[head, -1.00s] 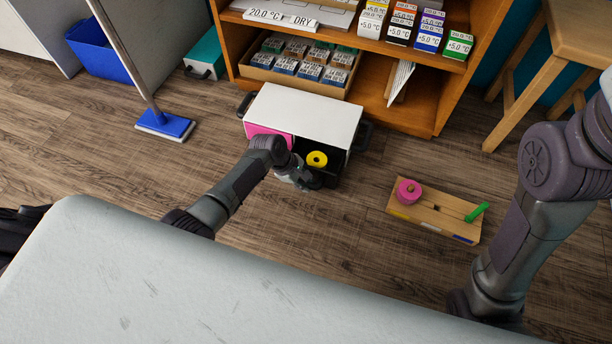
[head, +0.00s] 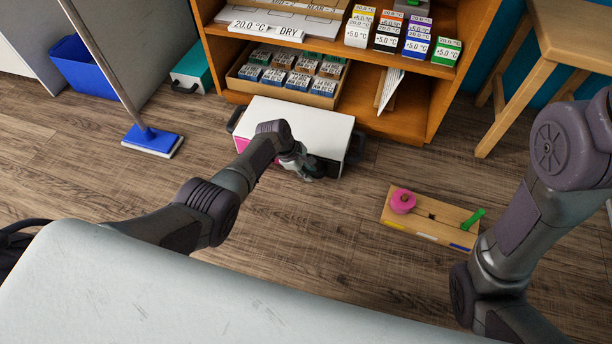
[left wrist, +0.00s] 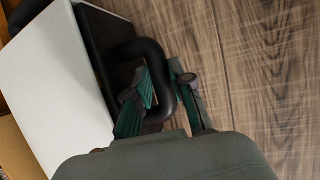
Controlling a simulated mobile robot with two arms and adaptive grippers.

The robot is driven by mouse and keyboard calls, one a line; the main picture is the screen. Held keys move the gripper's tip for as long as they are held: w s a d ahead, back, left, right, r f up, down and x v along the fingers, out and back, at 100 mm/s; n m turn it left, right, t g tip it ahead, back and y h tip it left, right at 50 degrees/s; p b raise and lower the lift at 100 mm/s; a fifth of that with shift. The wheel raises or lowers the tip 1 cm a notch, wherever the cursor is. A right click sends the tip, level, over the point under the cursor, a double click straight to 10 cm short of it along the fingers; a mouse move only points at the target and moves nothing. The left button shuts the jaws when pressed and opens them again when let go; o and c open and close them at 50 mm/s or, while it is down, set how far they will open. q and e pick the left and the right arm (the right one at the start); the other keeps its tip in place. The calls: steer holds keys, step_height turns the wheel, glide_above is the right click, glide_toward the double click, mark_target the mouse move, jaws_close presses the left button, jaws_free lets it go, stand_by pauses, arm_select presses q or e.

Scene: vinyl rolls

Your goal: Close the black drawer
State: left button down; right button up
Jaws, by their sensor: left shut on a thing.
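The white cabinet (head: 310,118) stands on the floor, with a pink drawer (head: 242,144) at its left and the black drawer (head: 328,166) at its right. The black drawer's front looks about flush with the cabinet, and its inside does not show. My left gripper (head: 306,170) is at this front and partly covers it. In the left wrist view my left gripper (left wrist: 160,85) is shut on the black drawer handle (left wrist: 152,48), a thick loop between the fingers. My right arm shows at the right, but its gripper is out of view.
A wooden board (head: 430,220) with a pink roll (head: 403,200) and a green piece (head: 473,219) lies on the floor to the right. An orange shelf (head: 400,122) stands behind the cabinet. A blue mop (head: 152,140) stands at left. Floor before the cabinet is clear.

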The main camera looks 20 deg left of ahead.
arm_select(q)
steer(key=c, duration=1.3)
jaws_free()
steer(key=shift+s+d, duration=0.1)
steer(key=shift+a+r, duration=0.35)
steer(key=shift+r, duration=0.05)
steer(key=v, duration=1.1)
steer(key=shift+d, duration=0.1)
